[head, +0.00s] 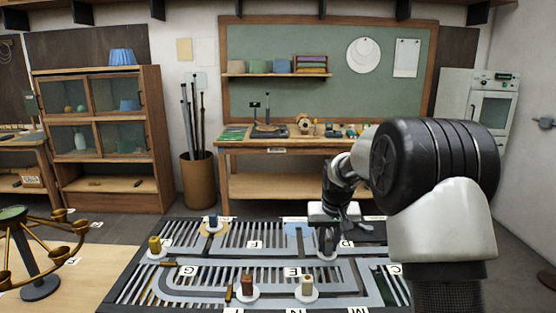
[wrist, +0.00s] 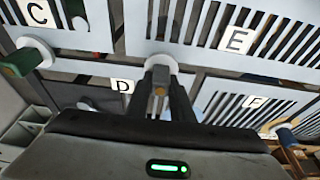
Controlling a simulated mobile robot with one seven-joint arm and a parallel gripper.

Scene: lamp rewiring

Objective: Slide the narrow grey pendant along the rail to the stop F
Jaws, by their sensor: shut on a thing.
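The narrow grey pendant (head: 327,255) stands upright on its round white base in a slot of the rail board (head: 150,283), beside the label D (head: 346,243). My gripper (head: 327,232) is shut on its upper part, as the wrist view also shows, where the pendant's white base (wrist: 162,62) lies just beyond the fingertips (wrist: 160,92). The label F (head: 254,244) is to the left of the pendant in the head view, and to the right in the wrist view (wrist: 256,102). My fingers hide much of the pendant.
A blue pendant (head: 213,221) and a yellow one (head: 155,245) stand to the left on the board. Brown (head: 248,284) and beige (head: 307,286) pendants stand at the front. A green one (wrist: 18,63) shows by label C (wrist: 38,12). A brass lamp frame (head: 40,265) stands left of the board.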

